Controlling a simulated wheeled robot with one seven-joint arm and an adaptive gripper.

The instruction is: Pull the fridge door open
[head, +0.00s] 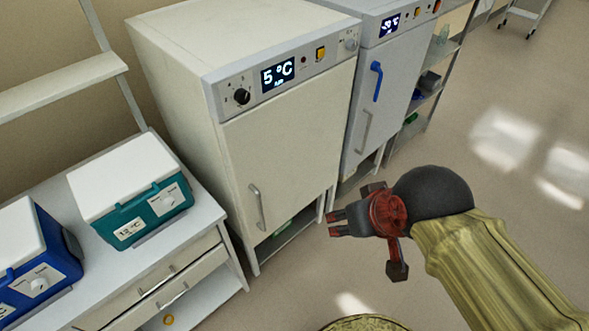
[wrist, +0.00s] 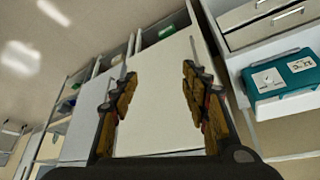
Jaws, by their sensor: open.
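The fridge (head: 190,75) is the white cabinet whose display reads 5 °C. Its door (head: 290,140) is shut, with a silver vertical bar handle (head: 257,207) low on the left side. My gripper (head: 331,223) is open and empty, out in front of the fridge and to the right of the handle in the head view, with its fingers pointing left. In the wrist view, which is turned over, the door (wrist: 160,75) shows between my two spread fingers (wrist: 157,90). A gap shows between the gripper and the door.
A drawer bench with a teal cooler (head: 135,195) and a blue cooler (head: 35,255) is at left. Floor (head: 480,150) at right is clear.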

